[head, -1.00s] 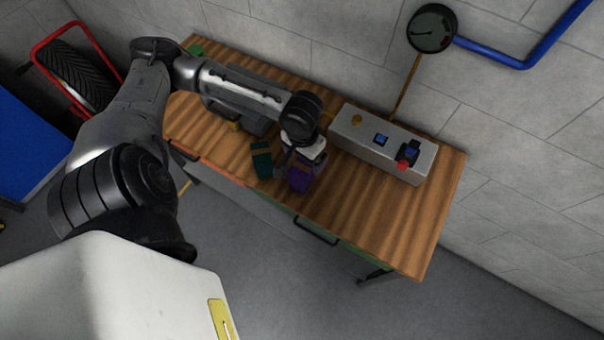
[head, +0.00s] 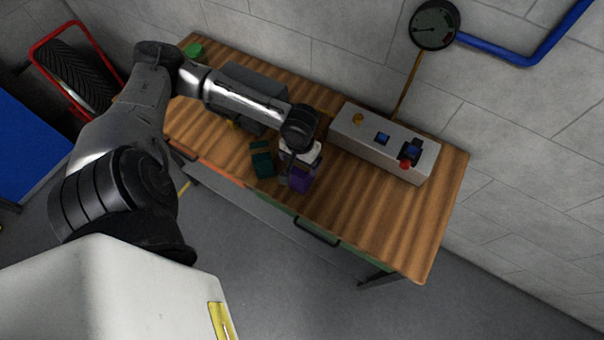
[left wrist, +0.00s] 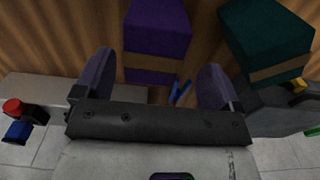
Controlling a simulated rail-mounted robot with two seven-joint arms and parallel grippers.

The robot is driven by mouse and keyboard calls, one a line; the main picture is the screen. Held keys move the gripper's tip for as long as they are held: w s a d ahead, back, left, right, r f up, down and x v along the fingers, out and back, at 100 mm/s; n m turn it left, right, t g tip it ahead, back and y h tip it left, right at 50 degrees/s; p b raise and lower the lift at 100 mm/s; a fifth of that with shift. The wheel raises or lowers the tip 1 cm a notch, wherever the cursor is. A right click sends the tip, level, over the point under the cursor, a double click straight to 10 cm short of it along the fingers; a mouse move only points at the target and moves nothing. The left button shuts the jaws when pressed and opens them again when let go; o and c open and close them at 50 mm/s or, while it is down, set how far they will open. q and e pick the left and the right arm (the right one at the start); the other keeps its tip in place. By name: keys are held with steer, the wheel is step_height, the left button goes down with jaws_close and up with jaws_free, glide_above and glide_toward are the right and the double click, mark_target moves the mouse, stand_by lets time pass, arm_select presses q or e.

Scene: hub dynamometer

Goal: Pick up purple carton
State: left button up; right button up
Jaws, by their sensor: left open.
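The purple carton (head: 301,181) stands on the wooden workbench near its front edge, partly hidden by my left gripper (head: 290,176) in the head view. In the left wrist view the purple carton (left wrist: 158,32), with a tan band, lies ahead of the gap between the two fingers of my left gripper (left wrist: 160,78). The fingers are apart and nothing is between them, apart from a small blue item seen beyond. My right gripper is not in view.
A dark green carton (head: 262,160) with a tan band stands just left of the purple one; it also shows in the left wrist view (left wrist: 268,40). A grey control box (head: 384,142) with buttons sits behind to the right. The bench's right end (head: 400,220) is clear.

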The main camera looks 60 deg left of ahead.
arm_select(q)
steer(key=f, duration=0.2)
steer(key=d+f, duration=0.1)
steer(key=f, duration=0.1)
steer(key=shift+w+f+b, duration=0.1)
steer(key=shift+f+b, duration=0.15)
steer(key=shift+b, duration=0.15)
steer(key=shift+a+f, duration=0.1)
steer(key=shift+f, duration=0.2)
steer(key=shift+c, duration=0.3)
steer(key=c, duration=1)
steer(key=shift+r, duration=0.1)
